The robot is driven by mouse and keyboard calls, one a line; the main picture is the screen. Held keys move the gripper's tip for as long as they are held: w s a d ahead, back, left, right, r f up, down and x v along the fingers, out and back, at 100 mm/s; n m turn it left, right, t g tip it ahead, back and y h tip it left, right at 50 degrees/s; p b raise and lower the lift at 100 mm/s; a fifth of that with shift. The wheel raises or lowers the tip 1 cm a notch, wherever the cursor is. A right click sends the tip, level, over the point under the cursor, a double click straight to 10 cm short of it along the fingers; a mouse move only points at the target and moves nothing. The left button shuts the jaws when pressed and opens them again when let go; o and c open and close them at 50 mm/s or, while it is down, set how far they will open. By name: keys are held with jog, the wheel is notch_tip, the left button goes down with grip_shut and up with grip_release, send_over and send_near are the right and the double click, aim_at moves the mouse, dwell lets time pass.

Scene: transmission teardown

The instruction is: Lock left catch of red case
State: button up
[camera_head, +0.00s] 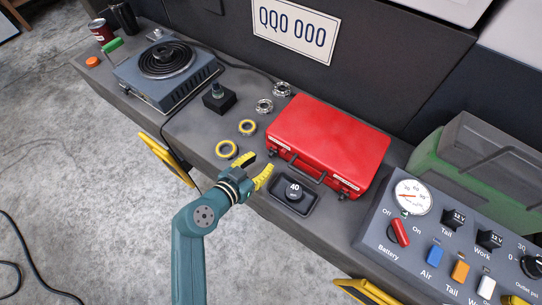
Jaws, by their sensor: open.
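A red case (328,145) lies with its lid down on the grey workbench. Its dark handle (308,172) is on the front side, facing my arm. The left catch (271,153) is a small dark part at the front left of the case; whether it is latched cannot be told. A right catch (343,195) shows at the front right. My gripper (257,170) has yellow fingers, open and empty, just in front of the case's left front corner. The fingers are close to the left catch; whether they touch the case cannot be told.
A black tray (309,203) with a knob marked 40 lies right of my gripper. Yellow rings (227,149) and metal rings (264,106) lie left of the case. A control panel (450,245) stands right, a hot plate (167,70) at far left.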

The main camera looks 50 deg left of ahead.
aim_at(270, 155)
jog(key=b+x, duration=0.1)
jog(key=x, duration=0.5)
jog(key=shift+b, duration=0.4)
jog(key=shift+c, duration=0.4)
jog(key=shift+s, duration=0.1)
grip_shut()
jog(key=shift+f, duration=0.1)
